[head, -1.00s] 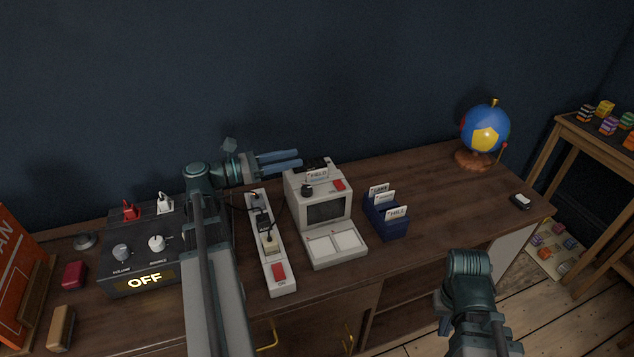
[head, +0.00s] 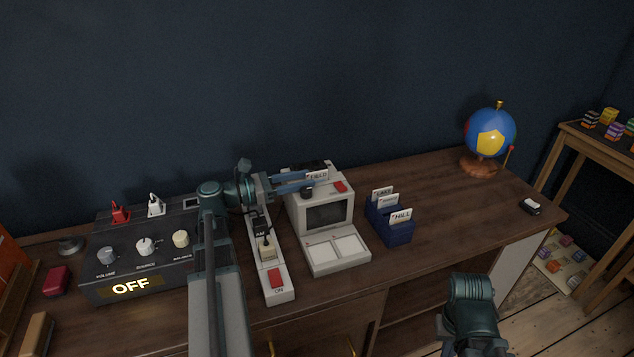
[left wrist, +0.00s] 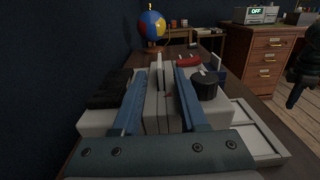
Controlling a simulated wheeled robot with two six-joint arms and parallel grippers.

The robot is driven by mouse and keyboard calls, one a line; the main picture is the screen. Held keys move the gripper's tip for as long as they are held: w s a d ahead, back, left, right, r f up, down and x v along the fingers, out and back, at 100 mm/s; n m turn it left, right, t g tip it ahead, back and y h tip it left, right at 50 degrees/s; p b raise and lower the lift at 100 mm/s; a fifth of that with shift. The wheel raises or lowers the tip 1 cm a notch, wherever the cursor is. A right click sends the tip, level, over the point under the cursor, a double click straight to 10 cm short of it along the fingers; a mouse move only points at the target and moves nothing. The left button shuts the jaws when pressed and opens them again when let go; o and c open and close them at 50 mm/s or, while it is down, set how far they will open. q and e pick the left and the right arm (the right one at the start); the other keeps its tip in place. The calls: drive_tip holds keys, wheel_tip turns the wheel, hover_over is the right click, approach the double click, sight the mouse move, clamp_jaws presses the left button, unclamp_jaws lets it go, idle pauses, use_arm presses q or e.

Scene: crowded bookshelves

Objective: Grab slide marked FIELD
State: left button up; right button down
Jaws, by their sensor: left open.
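The slide marked FIELD (head: 318,174) stands upright in the top of a grey viewer (head: 337,187), its white label facing forward. My left gripper (head: 313,181) is open at the viewer's top, its blue fingers reaching in from the left toward the slide. In the left wrist view, the open gripper (left wrist: 160,75) has a finger on each side of the pale upright slide (left wrist: 159,72), seen edge-on. Contact between fingers and slide cannot be told. My right arm shows at the lower right of the head view; its gripper is out of sight.
A blue holder (head: 396,232) to the right of the viewer carries several slides, one marked HILL (head: 401,216). A power strip (head: 276,287) and a dark control box (head: 130,262) reading OFF stand left. A globe (head: 490,132) stands at the back right.

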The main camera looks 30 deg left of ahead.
sight(317, 176)
use_arm(q)
drive_tip(key=x, duration=0.4)
drive_tip(key=shift+w+d, duration=0.15)
clamp_jaws()
